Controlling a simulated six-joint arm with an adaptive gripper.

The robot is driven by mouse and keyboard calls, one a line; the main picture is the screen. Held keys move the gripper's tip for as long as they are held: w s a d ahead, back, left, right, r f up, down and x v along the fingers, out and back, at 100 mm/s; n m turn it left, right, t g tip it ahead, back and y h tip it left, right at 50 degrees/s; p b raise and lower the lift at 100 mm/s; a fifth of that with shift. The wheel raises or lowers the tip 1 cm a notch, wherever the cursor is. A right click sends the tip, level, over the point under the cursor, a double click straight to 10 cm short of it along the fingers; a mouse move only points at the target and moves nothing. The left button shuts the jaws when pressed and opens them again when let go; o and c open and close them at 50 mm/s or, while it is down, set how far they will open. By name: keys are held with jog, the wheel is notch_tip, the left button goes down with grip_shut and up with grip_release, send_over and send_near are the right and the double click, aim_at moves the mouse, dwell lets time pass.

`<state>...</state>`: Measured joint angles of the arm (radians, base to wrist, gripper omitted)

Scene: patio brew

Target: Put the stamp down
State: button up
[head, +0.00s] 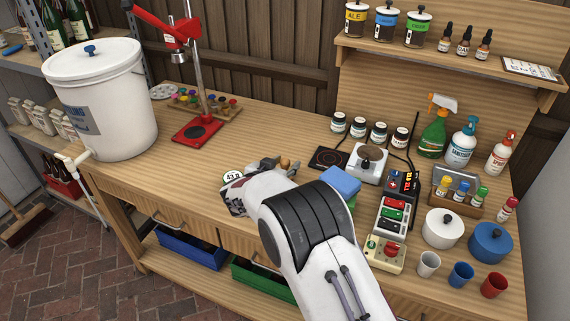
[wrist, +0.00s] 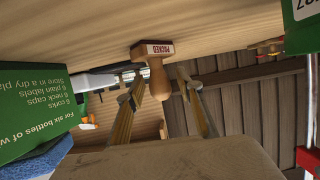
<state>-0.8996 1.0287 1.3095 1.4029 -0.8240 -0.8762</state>
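The stamp (wrist: 157,66) shows in the wrist view, which is upside down. It has a wooden handle with a rounded knob and a block marked "PACKED". Its block appears to rest on the wooden bench (wrist: 225,28), handle upward. My gripper (wrist: 161,90) has one finger on each side of the handle, spread, with a visible gap at least on the right. In the head view my white wrist hides most of the gripper, and I cannot clearly make out the stamp there.
A green box (wrist: 32,105) with a blue sponge (head: 341,181) on it stands close beside my gripper. Another green box (wrist: 302,25) is on the other side. A red capper (head: 195,131), a scale (head: 368,165) and a white bucket (head: 98,105) stand further off.

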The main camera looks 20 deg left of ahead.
jog(key=shift+s+r, duration=0.1)
jog(key=shift+r, duration=0.15)
jog(key=shift+s, duration=0.2)
jog(key=v, duration=1.1)
jog(key=shift+s, duration=0.15)
jog(key=shift+r, duration=0.2)
dwell(0.4)
jog(key=w+d+r+y, duration=0.2)
jog(key=d+r, duration=0.1)
jog(key=r, duration=0.4)
jog(key=w+d+r+y, duration=0.2)
jog(key=w+d+r, duration=0.15)
jog(key=r, duration=0.35)
jog(key=s+d+r+n+g+y, duration=0.2)
jog(key=s+d+r, duration=0.3)
jog(key=d+r, duration=0.45)
jog(key=s+d+f+m+g+h, duration=0.1)
jog(key=s+d+f+g+h, duration=0.2)
jog(key=s+d, duration=1.2)
jog(key=s+d+f+m+g+h, duration=0.1)
jog(key=s+d+f+g+h, duration=0.2)
jog(key=s+d, duration=1.2)
jog(key=d+f, duration=0.3)
jog(key=shift+s, duration=0.3)
